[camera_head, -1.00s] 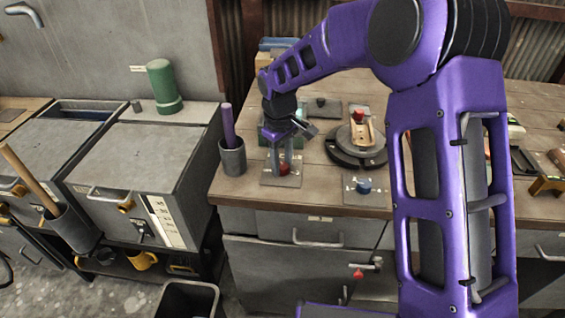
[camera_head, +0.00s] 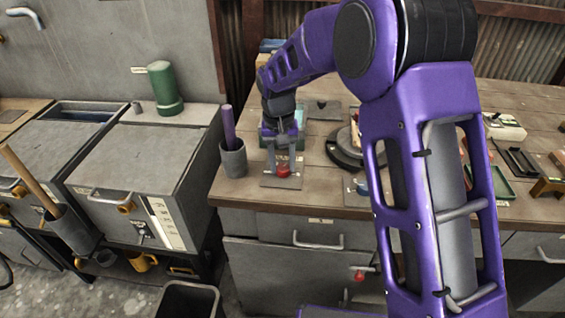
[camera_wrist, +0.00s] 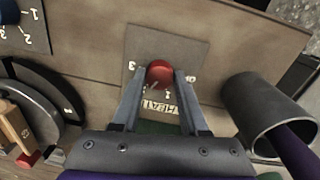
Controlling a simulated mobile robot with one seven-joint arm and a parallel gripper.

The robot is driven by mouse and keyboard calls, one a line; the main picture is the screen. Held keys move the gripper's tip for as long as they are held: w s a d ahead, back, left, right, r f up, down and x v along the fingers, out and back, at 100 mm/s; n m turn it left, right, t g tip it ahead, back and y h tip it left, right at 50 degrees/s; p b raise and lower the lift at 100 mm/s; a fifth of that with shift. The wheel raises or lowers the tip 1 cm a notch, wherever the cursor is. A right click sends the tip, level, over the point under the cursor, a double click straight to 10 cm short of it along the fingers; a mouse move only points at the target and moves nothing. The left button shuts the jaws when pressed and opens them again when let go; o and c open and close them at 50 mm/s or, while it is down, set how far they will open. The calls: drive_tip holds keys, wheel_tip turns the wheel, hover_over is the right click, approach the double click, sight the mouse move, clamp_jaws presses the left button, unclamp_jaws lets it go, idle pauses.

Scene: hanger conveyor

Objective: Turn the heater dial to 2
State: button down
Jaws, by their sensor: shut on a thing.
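The heater dial is a round red knob (camera_wrist: 159,73) on a square grey plate (camera_wrist: 190,50) with white lettering and numbers. The plate lies on the wooden bench near its front left; the knob (camera_head: 283,171) also shows in the head view. My gripper (camera_wrist: 160,80) points down at it, shut on the red knob with one finger on each side. In the head view my gripper (camera_head: 281,165) stands over the plate. A 3 and a 1 are readable beside the knob; the fingers hide part of the markings, and I cannot tell the dial's setting.
A grey cup (camera_head: 233,160) with a purple rod stands close to the left of my gripper. A dark round turntable (camera_head: 340,150) and a blue dial (camera_wrist: 8,5) on its own plate (camera_wrist: 30,25) are on the other side. A green cylinder (camera_head: 163,85) stands farther left.

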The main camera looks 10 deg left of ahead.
sight(279, 167)
drive_tip(key=shift+m, duration=0.4)
drive_tip(key=shift+c, duration=2.2)
unclamp_jaws()
wheel_tip(279, 167, up, 17)
drive_tip(key=p, duration=0.1)
drive_tip(key=shift+a+r+p, duration=0.2)
drive_tip(key=shift+a+p, duration=0.2)
drive_tip(key=shift+a, duration=0.05)
